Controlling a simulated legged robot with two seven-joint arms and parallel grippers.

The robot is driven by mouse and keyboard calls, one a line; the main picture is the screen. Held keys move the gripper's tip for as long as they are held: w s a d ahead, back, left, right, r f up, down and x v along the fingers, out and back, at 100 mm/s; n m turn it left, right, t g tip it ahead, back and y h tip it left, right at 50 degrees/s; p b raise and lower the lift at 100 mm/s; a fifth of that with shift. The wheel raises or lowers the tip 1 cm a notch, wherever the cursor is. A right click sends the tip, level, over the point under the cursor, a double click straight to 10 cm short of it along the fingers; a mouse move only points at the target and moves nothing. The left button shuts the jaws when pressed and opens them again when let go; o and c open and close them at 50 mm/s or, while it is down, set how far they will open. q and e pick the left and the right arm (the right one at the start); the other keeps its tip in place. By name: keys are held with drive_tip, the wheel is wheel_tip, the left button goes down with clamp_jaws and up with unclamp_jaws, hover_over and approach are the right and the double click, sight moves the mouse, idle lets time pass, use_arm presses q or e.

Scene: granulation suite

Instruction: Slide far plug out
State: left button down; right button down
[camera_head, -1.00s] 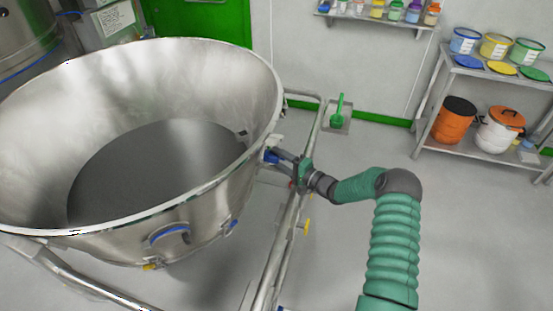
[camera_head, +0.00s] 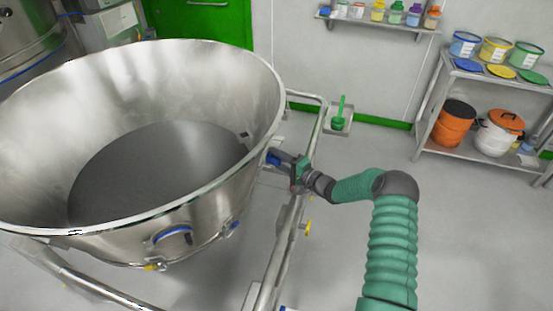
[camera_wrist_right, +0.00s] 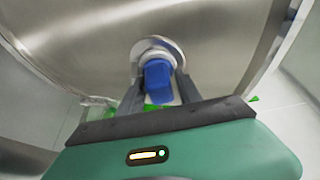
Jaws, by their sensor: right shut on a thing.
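A large steel bowl (camera_head: 225,195) on a tubular frame fills the left of the head view, with dark material inside. A blue plug (camera_wrist_right: 157,82) sits at a round steel port (camera_wrist_right: 158,50) on the bowl's outer wall in the right wrist view. My right gripper (camera_head: 278,157) reaches the bowl's right side, and its two fingers stand either side of the blue plug, shut on it. The same fingers show in the right wrist view (camera_wrist_right: 158,92). Another blue-marked fitting (camera_head: 234,225) is on the bowl's near side. My left gripper is not in view.
The frame's steel rail (camera_head: 290,240) runs just below my right arm. A shelf rack (camera_head: 470,155) with tubs and buckets stands at the right. The floor between is clear.

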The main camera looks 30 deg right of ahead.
drive_tip(key=shift+s+d+p, duration=0.3)
drive_tip(key=shift+s+d, duration=0.85)
drive_tip(key=shift+s, duration=0.1)
drive_tip(key=c, duration=1.2)
unclamp_jaws()
drive_tip(key=shift+o, duration=0.6)
drive_tip(key=shift+s, duration=0.15)
drive_tip(key=p+v, duration=0.1)
drive_tip(key=v, duration=1.6)
